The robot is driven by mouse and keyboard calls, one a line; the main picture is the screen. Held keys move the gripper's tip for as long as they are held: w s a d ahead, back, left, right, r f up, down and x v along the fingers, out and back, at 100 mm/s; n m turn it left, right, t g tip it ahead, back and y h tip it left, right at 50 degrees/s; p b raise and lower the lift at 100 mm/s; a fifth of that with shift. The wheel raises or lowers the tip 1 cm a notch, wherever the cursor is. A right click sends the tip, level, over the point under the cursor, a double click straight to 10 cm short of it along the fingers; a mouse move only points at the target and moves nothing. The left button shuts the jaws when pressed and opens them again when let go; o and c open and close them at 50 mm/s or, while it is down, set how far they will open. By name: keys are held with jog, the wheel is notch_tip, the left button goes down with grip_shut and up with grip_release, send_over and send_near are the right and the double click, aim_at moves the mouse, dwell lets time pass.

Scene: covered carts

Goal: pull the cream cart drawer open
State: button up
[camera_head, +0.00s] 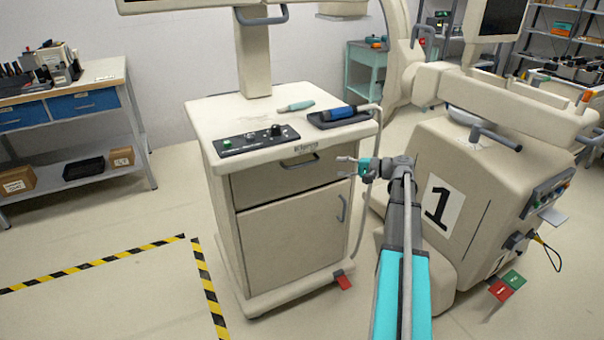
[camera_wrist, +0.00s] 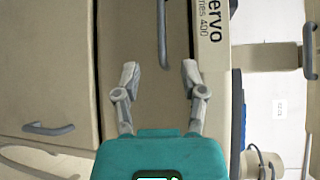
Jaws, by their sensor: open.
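The cream cart (camera_head: 228,205) stands in the middle of the head view. Its drawer (camera_head: 270,184) looks shut, flush under the worktop, with a grey bar handle (camera_head: 300,162). My gripper (camera_head: 342,166) is open and empty, in front of the cart and to the right of the handle. In the wrist view the cart appears turned on its side. There the drawer front (camera_wrist: 125,35) lies beyond my open fingers (camera_wrist: 160,72), and the drawer handle (camera_wrist: 162,35) shows above and between the fingertips, apart from them.
The cart's lower door (camera_head: 290,240) is shut, with its own handle (camera_head: 342,208). A control panel (camera_head: 256,140) and a dark tray (camera_head: 345,117) sit on top. A cable hangs down the cart's right side near my gripper. A large machine (camera_head: 465,200) stands close on the right.

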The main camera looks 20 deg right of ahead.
aim_at(305, 165)
jog(key=shift+d, duration=0.2)
jog(key=shift+a, duration=0.1)
jog(key=b+x, duration=0.1)
jog(key=x, duration=1.2)
jog(key=shift+w+a+b, duration=0.2)
jog(key=shift+w+b, duration=0.15)
jog(key=shift+b, duration=0.05)
jog(key=shift+c, duration=0.2)
grip_shut()
